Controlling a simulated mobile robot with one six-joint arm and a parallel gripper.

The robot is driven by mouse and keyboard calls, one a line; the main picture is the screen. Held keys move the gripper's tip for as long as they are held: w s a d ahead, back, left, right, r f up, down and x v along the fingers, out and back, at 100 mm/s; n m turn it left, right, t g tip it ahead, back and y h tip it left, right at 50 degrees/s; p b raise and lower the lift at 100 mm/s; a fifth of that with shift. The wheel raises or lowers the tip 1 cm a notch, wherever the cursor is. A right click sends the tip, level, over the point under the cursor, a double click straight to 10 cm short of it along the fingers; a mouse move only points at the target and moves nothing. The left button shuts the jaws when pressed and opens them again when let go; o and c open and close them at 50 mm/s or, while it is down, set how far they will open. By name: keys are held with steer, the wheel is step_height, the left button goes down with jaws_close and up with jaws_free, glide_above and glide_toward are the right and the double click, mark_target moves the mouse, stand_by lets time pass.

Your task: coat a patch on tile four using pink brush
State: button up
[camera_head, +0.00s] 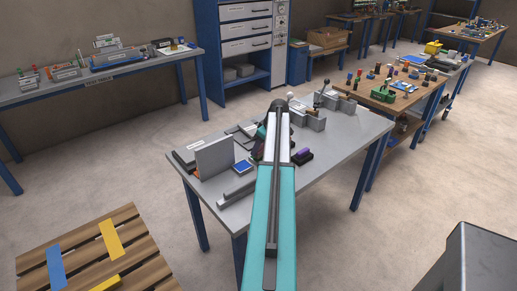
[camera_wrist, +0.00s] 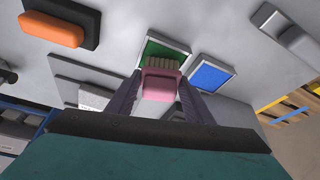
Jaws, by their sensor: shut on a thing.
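In the wrist view my gripper (camera_wrist: 160,92) is shut on a pink brush (camera_wrist: 161,85). Its tan bristles point away from me, over the near part of a green tile (camera_wrist: 170,47) in a pale frame. I cannot tell whether the bristles touch it. A blue tile (camera_wrist: 211,75) lies to the right of the green one; it also shows in the head view (camera_head: 242,167). No numbers are readable on the tiles, so I cannot tell which is tile four.
An orange piece on a dark block (camera_wrist: 50,30) sits at upper left in the wrist view. In the head view an upright pale panel (camera_head: 215,158) stands left on the grey table (camera_head: 330,147). A purple-topped dark block (camera_head: 302,155) lies right of my arm.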

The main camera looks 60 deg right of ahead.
steer(key=shift+f+b, duration=0.3)
steer(key=shift+f, duration=0.25)
stand_by(1.4)
steer(key=shift+r, duration=0.2)
steer(key=shift+r+p, duration=1.35)
steer(key=shift+r, duration=2)
steer(key=shift+s, duration=0.1)
